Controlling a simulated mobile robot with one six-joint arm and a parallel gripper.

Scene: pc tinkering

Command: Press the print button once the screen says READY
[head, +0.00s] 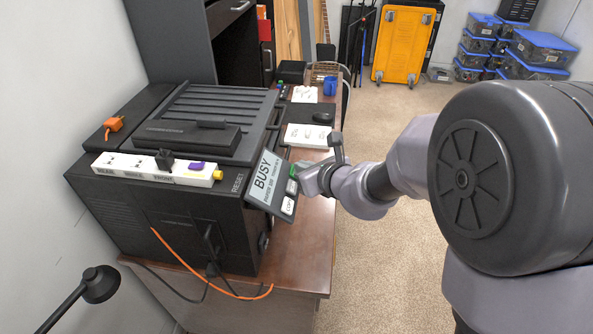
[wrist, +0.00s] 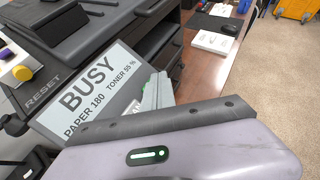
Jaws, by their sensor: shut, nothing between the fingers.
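The printer (head: 150,215) is a large black machine on the desk. Its tilted screen (head: 264,180) reads BUSY. The wrist view shows the same screen (wrist: 88,95) reading BUSY, PAPER 180, TONER 55 %. Beside the screen is a strip of buttons: a green one (head: 293,171), a pale one (head: 291,187) and a white one marked COPY (head: 288,205). No print label is readable. My gripper (head: 304,178) is shut and empty, close by the green and pale buttons; I cannot tell whether it touches one. In the wrist view my gripper (wrist: 158,90) partly hides the panel.
A white device (head: 307,136), a black mouse (head: 322,118) and a blue mug (head: 330,86) stand farther back on the desk (head: 308,250). A lamp (head: 100,284) is at lower left. Carpet to the right is open.

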